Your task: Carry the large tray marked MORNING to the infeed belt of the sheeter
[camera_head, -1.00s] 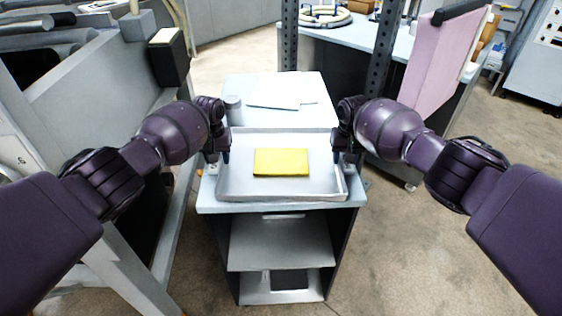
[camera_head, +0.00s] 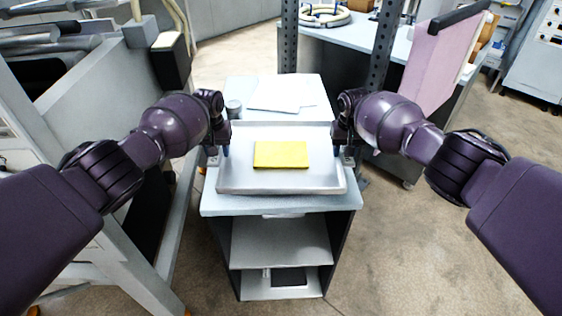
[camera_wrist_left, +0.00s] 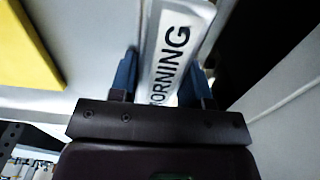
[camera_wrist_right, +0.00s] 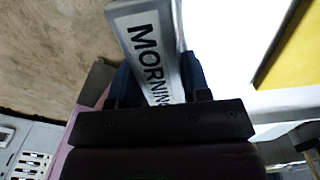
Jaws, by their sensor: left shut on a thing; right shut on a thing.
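The large grey tray (camera_head: 235,184) is level over the top of a small cart, with a yellow block (camera_head: 281,154) lying in it. My left gripper (camera_head: 225,151) is shut on the tray's left side. In the left wrist view its fingers (camera_wrist_left: 165,80) straddle a side plate (camera_wrist_left: 172,50) reading "ORNING". My right gripper (camera_head: 338,149) is shut on the tray's right side. In the right wrist view its fingers (camera_wrist_right: 158,75) straddle a plate (camera_wrist_right: 145,40) reading "MORNIN". I cannot tell for sure whether the tray's underside touches the cart top.
The cart (camera_head: 280,208) has open shelves below, and white sheets (camera_head: 285,95) and a grey cup (camera_head: 233,108) lie behind the tray. A large grey machine (camera_head: 90,95) stands at left. Posts and a table (camera_head: 350,45) stand behind. Bare floor (camera_head: 450,245) lies at right.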

